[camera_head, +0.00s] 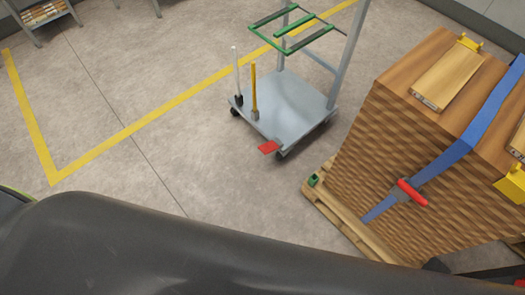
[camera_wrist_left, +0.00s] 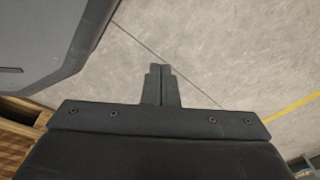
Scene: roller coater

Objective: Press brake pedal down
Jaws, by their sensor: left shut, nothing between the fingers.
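The brake pedal (camera_head: 269,147) is a small red plate at the front lower edge of a grey wheeled cart (camera_head: 290,100) in the head view. The cart stands on the floor in the upper middle. My left gripper (camera_wrist_left: 165,68) shows in the left wrist view with its fingers together and nothing between them, above bare floor. The pedal does not show in the left wrist view. A dark arm link of mine fills the lower part of the head view; no gripper shows there. My right gripper is not in view.
A tall strapped wooden stack (camera_head: 420,150) stands on a pallet (camera_head: 350,222) right of the cart. A red-handled tool (camera_head: 411,192) sits at its blue strap. A shelf (camera_head: 42,14) is at the upper left. The floor left of the cart is clear, with yellow lines (camera_head: 130,135).

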